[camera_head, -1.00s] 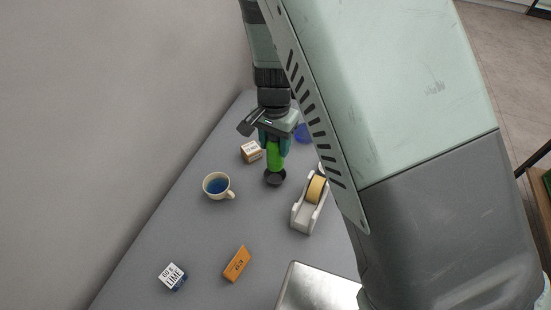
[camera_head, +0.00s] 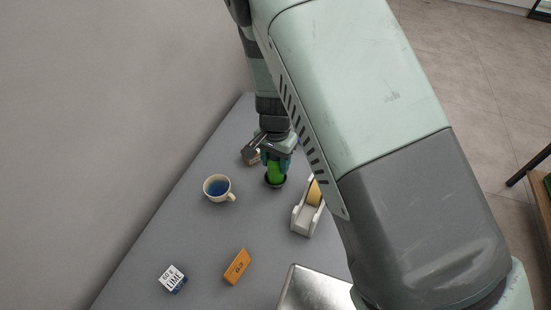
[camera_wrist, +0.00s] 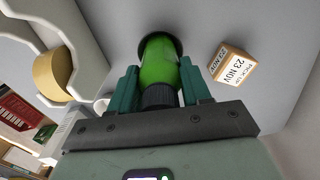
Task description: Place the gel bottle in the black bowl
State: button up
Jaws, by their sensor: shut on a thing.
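The green gel bottle (camera_head: 275,173) is upright between the fingers of my gripper (camera_head: 276,160), which is shut on it near its dark cap. In the wrist view the bottle (camera_wrist: 159,66) shows between the two teal fingers of my gripper (camera_wrist: 160,88). The small black bowl (camera_head: 275,184) is under the bottle on the counter. The bottle's lower end is inside the bowl's outline in both views. Whether it touches the bowl's floor is hidden. In the wrist view the bowl (camera_wrist: 146,44) shows as a dark rim around the bottle's far end.
A cream cup with blue liquid (camera_head: 217,188) stands left of the bowl, and a tape dispenser (camera_head: 306,213) stands to the right. A small box (camera_wrist: 232,65) is close behind my gripper.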

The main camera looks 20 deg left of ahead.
jog(key=o, duration=1.1)
notch_tip(320, 180, up, 13)
jog(key=shift+f, duration=0.1)
jog(key=s+d+r+t+y, duration=0.2)
jog(key=s+d+r, duration=0.1)
jog(key=d+r, duration=1.3)
jog(key=s+d+r+t, duration=0.1)
jog(key=s+d+r, duration=0.1)
jog(key=s+d, duration=0.2)
jog(key=s+d+r+n+t+h, duration=0.1)
jog(key=s+d+r, duration=0.2)
jog(key=s+d, duration=0.1)
jog(key=s+d+r+n+t+h, duration=0.1)
jog(key=s+d+r, duration=0.2)
jog(key=s+d, duration=0.1)
jog(key=shift+s+r+t, duration=0.1)
jog(key=shift+s+t, duration=0.2)
jog(key=shift+s, duration=0.6)
